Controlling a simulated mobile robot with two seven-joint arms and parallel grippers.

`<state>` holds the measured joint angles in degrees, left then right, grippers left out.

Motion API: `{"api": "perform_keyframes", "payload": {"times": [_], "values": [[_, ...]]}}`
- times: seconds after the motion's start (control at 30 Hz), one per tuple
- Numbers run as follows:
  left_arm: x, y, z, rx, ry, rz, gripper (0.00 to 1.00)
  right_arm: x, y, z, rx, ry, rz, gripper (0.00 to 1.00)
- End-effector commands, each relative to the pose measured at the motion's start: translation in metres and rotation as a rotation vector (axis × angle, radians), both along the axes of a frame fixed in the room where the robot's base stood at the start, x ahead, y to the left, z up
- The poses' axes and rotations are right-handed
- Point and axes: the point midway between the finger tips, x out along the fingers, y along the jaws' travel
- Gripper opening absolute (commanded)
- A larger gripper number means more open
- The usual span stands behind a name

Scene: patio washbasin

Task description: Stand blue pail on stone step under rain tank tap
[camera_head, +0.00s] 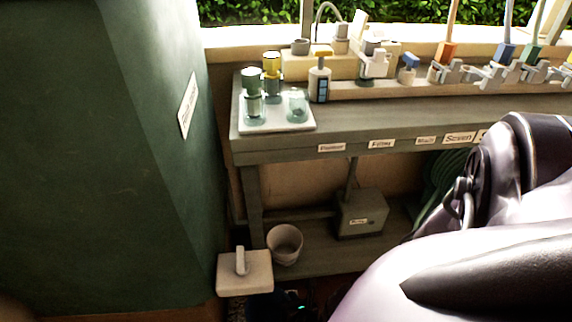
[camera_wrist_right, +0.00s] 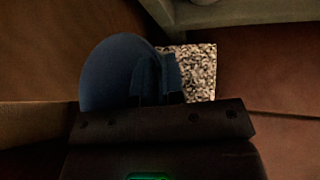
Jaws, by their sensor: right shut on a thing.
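The blue pail (camera_wrist_right: 107,72) is dark and rounded in the right wrist view, directly ahead of my right gripper (camera_wrist_right: 160,78). The gripper's fingers are shut on it, and the exact grip point is in shadow. In the head view my right gripper (camera_head: 292,304) is a dark shape with a small teal light at the bottom edge. The rain tank (camera_head: 90,150) is the large green body at left, with a label. A pale block with an upright handle (camera_head: 245,272) is beside its base; I cannot tell whether it is the tap. I cannot make out the stone step for certain. My left gripper is out of view.
A speckled gravel-like patch (camera_wrist_right: 203,72) lies beyond the pail. A grey bench (camera_head: 400,118) carries a white tray (camera_head: 275,124) with jars, and bottles and tools stand behind. On its lower shelf are a pale pot (camera_head: 285,245) and a grey box (camera_head: 362,214).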

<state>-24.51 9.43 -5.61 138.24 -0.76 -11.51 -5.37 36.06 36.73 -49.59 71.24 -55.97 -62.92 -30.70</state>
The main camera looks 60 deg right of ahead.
Motion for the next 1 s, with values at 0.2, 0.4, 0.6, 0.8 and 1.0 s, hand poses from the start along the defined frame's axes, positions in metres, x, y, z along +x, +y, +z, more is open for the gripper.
{"api": "perform_keyframes", "payload": {"times": [0.2,0.4,0.6,0.8,1.0], "values": [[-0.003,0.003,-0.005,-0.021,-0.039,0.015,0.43,-0.004,0.000,-0.030,-0.001,0.009,-0.001,0.00],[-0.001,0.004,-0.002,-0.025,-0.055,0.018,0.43,-0.001,0.000,-0.029,0.000,0.002,-0.001,0.00],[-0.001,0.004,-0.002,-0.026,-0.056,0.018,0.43,-0.001,0.000,-0.030,0.000,0.003,-0.001,0.13],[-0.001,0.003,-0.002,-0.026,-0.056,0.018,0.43,-0.001,0.000,-0.030,0.001,0.002,-0.001,0.35],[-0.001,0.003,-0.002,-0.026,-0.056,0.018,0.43,-0.001,0.000,-0.030,0.000,0.002,-0.001,0.35]]}}
